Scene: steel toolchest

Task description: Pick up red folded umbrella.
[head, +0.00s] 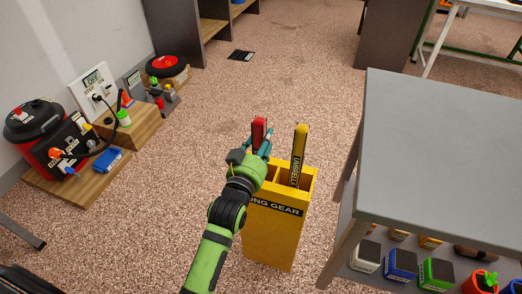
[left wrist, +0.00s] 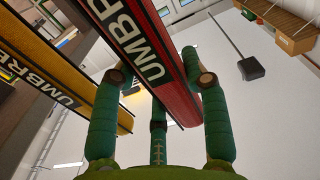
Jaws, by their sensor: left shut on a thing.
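The red folded umbrella (head: 259,131) stands at the yellow bin marked "LONG GEAR" (head: 275,235); its lower part is hidden behind my gripper and arm. In the left wrist view the red umbrella (left wrist: 150,55) with white "UMBR" lettering runs between the green fingers. My left gripper (head: 262,146) is shut on it near its upper part. A yellow folded umbrella (head: 299,150) stands upright in the bin's right part, and it also shows in the left wrist view (left wrist: 60,70) beside the red one. My right gripper is not in view.
A grey table (head: 450,145) stands close on the right, with several coloured containers on a shelf below. Wooden blocks with a red-and-black machine (head: 45,135) and a socket panel (head: 93,90) stand along the left wall. The speckled floor behind the bin is clear.

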